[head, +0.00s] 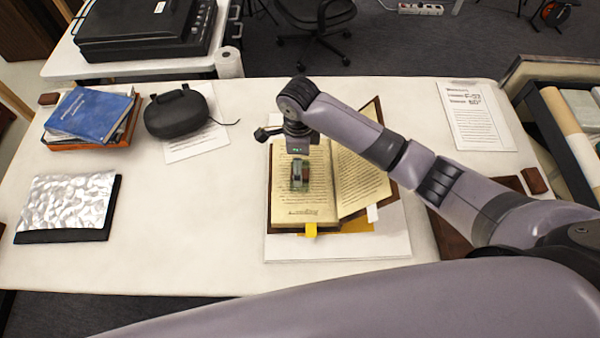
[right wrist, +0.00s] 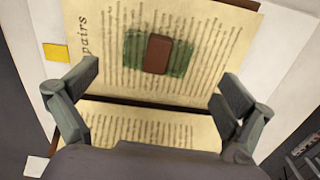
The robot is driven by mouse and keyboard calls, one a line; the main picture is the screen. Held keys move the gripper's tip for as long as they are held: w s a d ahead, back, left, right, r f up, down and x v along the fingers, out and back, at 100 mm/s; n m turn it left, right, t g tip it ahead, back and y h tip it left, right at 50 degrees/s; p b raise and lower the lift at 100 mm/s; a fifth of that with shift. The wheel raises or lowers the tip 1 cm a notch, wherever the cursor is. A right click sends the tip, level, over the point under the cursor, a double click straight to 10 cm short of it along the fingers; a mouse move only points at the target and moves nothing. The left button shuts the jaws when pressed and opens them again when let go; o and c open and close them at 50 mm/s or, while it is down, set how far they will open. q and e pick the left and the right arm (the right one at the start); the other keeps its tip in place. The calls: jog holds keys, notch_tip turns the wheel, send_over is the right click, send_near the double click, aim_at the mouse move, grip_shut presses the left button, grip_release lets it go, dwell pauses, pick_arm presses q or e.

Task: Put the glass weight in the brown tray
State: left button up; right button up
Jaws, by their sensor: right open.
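The glass weight (head: 300,176) is a small clear green block with a reddish-brown part on top. It lies on the left page of the open book (head: 317,207); the right wrist view also shows its green glass (right wrist: 131,52). My right gripper (right wrist: 160,80) is open and empty above the page, with the weight between and slightly beyond its fingertips. In the head view the right gripper (head: 298,143) is just behind the weight. A dark brown flat thing (head: 447,240), possibly the brown tray, is mostly hidden by my right arm. My left gripper is not in view.
The book lies on a white board (head: 340,248). A blue book (head: 90,114) on an orange box, a black case (head: 180,115) and a silvery sheet (head: 68,202) occupy the left. A printed sheet (head: 475,115) lies at back right. The table's left middle is clear.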

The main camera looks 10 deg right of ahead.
jog(key=shift+f, duration=0.2)
notch_tip(320, 180, down, 5)
jog(key=shift+s+d+p, duration=0.15)
jog(key=shift+p, duration=0.4)
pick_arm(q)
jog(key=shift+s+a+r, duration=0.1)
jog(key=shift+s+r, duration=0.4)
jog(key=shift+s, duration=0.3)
pick_arm(e)
jog(key=shift+c, duration=0.3)
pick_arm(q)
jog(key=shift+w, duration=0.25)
pick_arm(e)
jog(key=c, duration=1.4)
jog(key=shift+r, duration=0.15)
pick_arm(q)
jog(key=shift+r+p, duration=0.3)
pick_arm(e)
notch_tip(320, 180, up, 20)
jog(key=shift+f, duration=0.1)
